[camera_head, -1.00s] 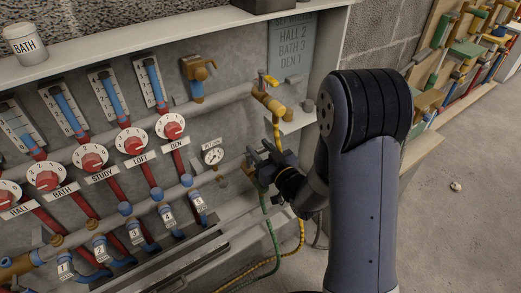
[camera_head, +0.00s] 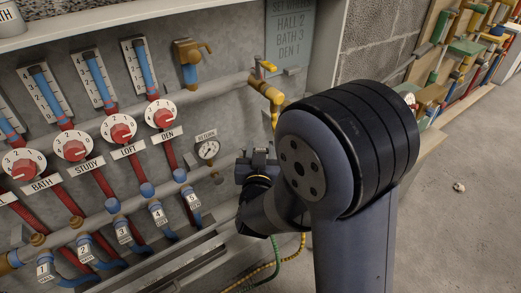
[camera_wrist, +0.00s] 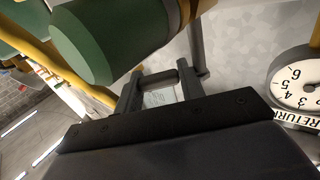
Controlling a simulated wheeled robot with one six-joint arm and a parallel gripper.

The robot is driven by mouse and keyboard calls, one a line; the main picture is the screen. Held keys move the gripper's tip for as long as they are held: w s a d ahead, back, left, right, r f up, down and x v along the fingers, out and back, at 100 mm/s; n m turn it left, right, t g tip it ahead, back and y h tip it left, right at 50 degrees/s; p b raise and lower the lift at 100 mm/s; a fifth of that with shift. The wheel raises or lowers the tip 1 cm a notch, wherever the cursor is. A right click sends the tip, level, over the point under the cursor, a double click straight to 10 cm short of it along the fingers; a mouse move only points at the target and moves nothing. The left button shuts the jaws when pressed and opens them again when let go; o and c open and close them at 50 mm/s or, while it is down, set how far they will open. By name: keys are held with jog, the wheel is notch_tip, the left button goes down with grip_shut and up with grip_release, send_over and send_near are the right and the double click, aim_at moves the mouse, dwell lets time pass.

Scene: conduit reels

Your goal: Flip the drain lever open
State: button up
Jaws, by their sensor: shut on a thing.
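My gripper (camera_head: 259,158) is at the right end of the lower pipe in the head view, just right of the return gauge. In the wrist view my gripper (camera_wrist: 160,88) has its two grey fingers around a short dark bar. The bar appears to be the handle of the drain lever (camera_wrist: 201,52), whose thin grey arm rises beside the right finger. A large green cylinder with a brass collar, apparently the drain fitting (camera_wrist: 118,35), fills the top left of the wrist view. In the head view my gripper and arm hide the lever and fitting.
The return gauge (camera_head: 208,149) is close left of my gripper; it also shows in the wrist view (camera_wrist: 298,82). A yellow tap (camera_head: 264,88) is above. Green and yellow hoses (camera_head: 275,262) hang below. Several dials and blue valves line the panel left. Open floor (camera_head: 465,215) lies right.

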jog(key=s+m+g+h+p, duration=0.1)
jog(key=m+g+h+p, duration=0.1)
jog(key=m+h, duration=0.1)
jog(key=s+a+m+g+h+p, duration=0.1)
jog(key=m+g+h+p, duration=0.1)
jog(key=h, duration=0.4)
jog(key=s+m+g+h+p, duration=0.1)
jog(key=m+g+h+p, duration=0.1)
jog(key=m+g+h, duration=0.1)
jog(key=shift+a+r+m+g+h, duration=0.1)
jog(key=shift+a+m+g+h, duration=0.25)
jog(key=shift+m+h, duration=0.7)
jog(key=shift+a+m+g+p, duration=0.1)
jog(key=shift+m+g+p, duration=0.15)
jog(key=shift+m+p, duration=0.1)
jog(key=o, duration=1)
notch_tip(320, 180, up, 10)
jog(key=p, duration=0.3)
